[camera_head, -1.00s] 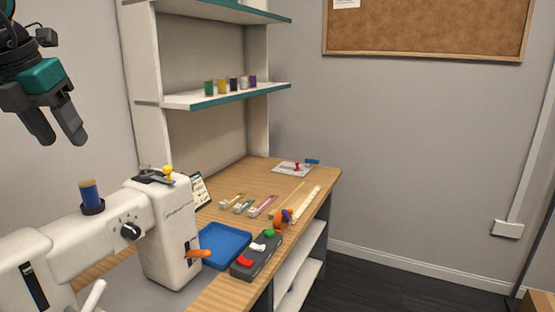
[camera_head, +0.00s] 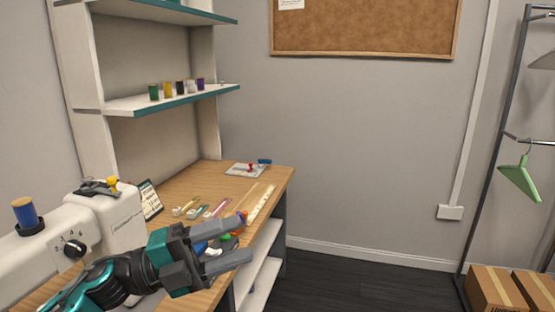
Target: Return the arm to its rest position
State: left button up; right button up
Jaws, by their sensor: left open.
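My left gripper (camera_head: 246,240) is in the lower middle of the head view, with its arm coming in from the lower left. Its two grey fingers are spread apart and point right, with nothing held between them. My right gripper is not in view.
A white sewing machine (camera_head: 103,222) with a blue thread spool (camera_head: 25,212) stands left of the gripper. Shelves (camera_head: 165,99) hold several spools. A garment rail (camera_head: 498,135) with a green hanger (camera_head: 519,181) and cardboard boxes (camera_head: 493,288) stand at right. The middle floor is clear.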

pick_arm(q)
jog(key=s+a+f+n+t+y, duration=0.1)
jog(key=a+f+n+t+y, duration=0.2)
jog(key=f+n+t+y, duration=0.5)
jog(key=a+f+n+t+y, duration=0.4)
jog(key=f+n, duration=0.5)
jog(key=n, duration=0.5)
jog(key=s+a+f+n+g+y, duration=0.3)
jog(key=s+f+n+g+y, duration=0.2)
jog(key=s+f, duration=0.9)
notch_tip(320, 180, down, 3)
jog(key=n+g, duration=0.1)
jog(key=n, duration=0.1)
jog(key=shift+s+f+n+g+y, duration=0.2)
jog(key=shift+n+g+y, duration=0.1)
jog(key=shift+n+y, duration=0.1)
jog(key=shift+a+r, duration=0.1)
